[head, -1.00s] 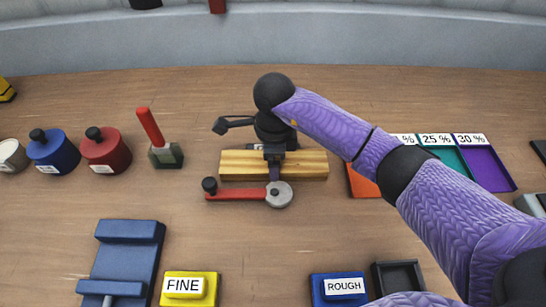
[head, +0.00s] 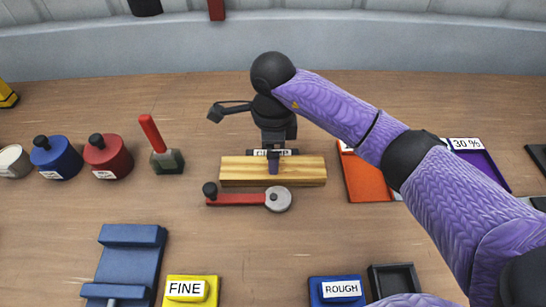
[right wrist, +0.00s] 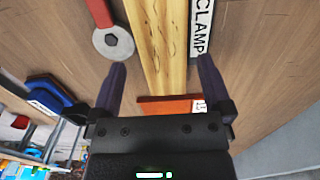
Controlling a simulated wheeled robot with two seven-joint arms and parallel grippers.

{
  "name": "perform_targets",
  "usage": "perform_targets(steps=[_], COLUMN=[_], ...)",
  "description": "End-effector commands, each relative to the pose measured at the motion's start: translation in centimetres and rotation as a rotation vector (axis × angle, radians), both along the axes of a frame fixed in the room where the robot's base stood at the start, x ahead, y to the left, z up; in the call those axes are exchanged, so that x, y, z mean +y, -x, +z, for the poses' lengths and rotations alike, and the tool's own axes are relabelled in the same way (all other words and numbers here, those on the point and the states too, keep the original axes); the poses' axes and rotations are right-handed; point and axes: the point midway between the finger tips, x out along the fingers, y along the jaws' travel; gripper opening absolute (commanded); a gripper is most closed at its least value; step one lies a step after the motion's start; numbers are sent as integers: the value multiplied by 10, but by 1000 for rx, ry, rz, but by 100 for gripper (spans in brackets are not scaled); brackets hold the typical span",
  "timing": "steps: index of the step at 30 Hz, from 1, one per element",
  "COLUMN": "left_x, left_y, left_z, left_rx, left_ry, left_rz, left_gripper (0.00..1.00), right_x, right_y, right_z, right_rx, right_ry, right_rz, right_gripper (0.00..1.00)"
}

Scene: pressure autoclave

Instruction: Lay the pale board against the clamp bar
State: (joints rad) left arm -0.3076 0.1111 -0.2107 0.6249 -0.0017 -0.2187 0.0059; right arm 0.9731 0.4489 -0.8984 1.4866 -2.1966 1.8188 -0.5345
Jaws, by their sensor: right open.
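The pale wooden board (head: 240,172) lies flat on the table in the middle of the head view, long side left to right. A bar with a CLAMP label (head: 285,152) runs along its back edge, partly hidden by my gripper. In the right wrist view the board (right wrist: 163,35) lies close beside the CLAMP label (right wrist: 202,28); I cannot tell whether bar and board touch. My right gripper (head: 273,160) is over the board, pointing down. In the right wrist view its fingers are apart, with the board between and beyond them, not gripped. My left gripper is out of view.
A red lever with a grey disc (head: 278,199) lies just in front of the board. An orange tray (head: 365,180) stands to the right. Red (head: 107,158) and blue (head: 55,158) pots stand left. FINE (head: 190,290) and ROUGH (head: 338,290) blocks are near the front.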

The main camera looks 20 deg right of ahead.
Motion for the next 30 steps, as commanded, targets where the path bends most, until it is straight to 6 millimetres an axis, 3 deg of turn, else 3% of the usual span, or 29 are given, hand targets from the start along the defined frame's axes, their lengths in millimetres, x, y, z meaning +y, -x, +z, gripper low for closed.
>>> perform_targets(steps=[1,3,9,30], left_x=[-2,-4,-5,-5], left_y=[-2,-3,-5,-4], left_z=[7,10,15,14], left_rx=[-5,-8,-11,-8], left_ry=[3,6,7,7], left_rz=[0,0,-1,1], left_gripper=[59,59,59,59], right_x=[0,0,0,0], right_y=[-1,-1,-1,-1], right_z=[19,37,67,70], right_rx=[-6,-6,-5,-5], right_ry=[0,0,-1,-2], right_rz=[1,0,-2,-1], right_gripper=[100,100,100,100])
